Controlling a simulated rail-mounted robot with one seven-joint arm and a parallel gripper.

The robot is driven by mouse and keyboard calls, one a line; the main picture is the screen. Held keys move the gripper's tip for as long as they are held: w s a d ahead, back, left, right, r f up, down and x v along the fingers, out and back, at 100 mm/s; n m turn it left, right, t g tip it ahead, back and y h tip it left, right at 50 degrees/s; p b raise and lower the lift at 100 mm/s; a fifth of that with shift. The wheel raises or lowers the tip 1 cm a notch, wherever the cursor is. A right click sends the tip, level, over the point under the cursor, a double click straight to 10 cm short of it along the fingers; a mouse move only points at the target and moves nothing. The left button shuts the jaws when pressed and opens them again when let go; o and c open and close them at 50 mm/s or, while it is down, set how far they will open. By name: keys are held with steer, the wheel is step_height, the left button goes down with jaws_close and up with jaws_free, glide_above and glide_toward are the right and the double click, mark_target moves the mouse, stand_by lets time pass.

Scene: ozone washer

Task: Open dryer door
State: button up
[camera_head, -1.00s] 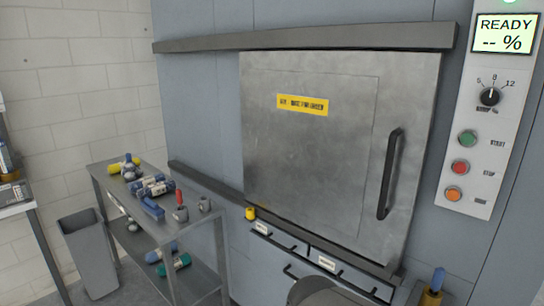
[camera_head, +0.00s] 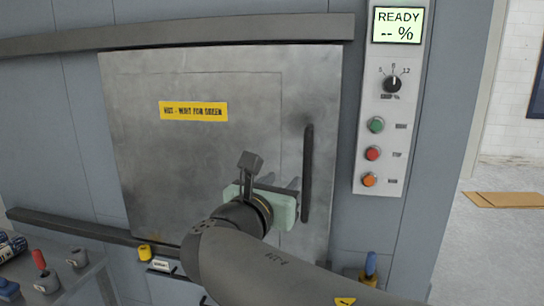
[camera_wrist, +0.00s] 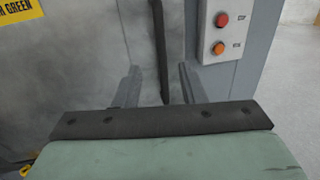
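The dryer door (camera_head: 200,130) is a grey metal panel with a yellow label, shut in the head view. Its dark vertical bar handle (camera_head: 307,175) is near the door's right edge. My gripper (camera_head: 285,187) is in front of the door, just left of the handle in the head view. In the wrist view, the two fingers of my gripper (camera_wrist: 160,88) are spread apart, and the lower end of the handle (camera_wrist: 161,50) appears between them. I cannot tell whether the fingertips reach around the handle or stop short of it. Nothing is gripped.
A control panel (camera_head: 389,100) right of the door reads READY and has a knob and coloured buttons. Horizontal rails (camera_head: 180,32) run above and below the door. A cart (camera_head: 75,285) with tools stands lower left. A blue-handled tool (camera_head: 370,265) is below the panel.

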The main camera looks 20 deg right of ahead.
mark_target(306, 156)
steer(key=p+x, duration=0.3)
steer(key=x, duration=1.4)
steer(key=shift+w+d, duration=0.1)
steer(key=shift+d, duration=0.05)
jaws_close()
